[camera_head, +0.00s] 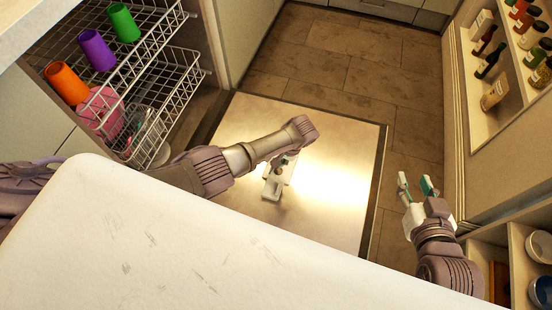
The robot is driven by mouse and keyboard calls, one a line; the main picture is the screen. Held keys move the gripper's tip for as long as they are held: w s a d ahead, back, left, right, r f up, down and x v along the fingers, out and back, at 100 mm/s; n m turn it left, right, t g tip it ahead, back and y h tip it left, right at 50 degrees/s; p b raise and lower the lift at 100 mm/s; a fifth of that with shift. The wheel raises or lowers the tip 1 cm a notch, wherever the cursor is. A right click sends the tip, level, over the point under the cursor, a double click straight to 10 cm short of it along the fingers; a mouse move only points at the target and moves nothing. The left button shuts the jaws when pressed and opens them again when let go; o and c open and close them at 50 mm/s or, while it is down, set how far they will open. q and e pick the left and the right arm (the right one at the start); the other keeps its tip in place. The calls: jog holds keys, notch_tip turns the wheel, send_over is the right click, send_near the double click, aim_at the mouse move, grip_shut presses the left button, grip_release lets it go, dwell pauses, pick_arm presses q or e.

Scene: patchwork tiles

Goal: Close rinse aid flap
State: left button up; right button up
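The open dishwasher door (340,130) lies flat as a shiny metal panel in the middle of the head view. My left arm reaches over it from the left. My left gripper (274,184) points down at the panel's middle. Small whitish parts show there, and I cannot tell which belong to the gripper and which to the dispenser. The rinse aid flap cannot be made out; the wrist and gripper cover that area. Whether the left gripper touches the door is unclear. My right gripper (417,186) is open and empty, to the right of the door, its teal-padded fingers apart.
Wire racks (180,55) at the upper left hold an orange cup (67,84), a purple cup (97,50) and a green cup (124,23). Shelves with bottles (491,60) and bowls (540,246) line the right side. Tiled floor (340,60) is clear beyond the door.

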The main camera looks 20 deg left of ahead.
pick_arm(q)
jog(key=v, duration=1.2)
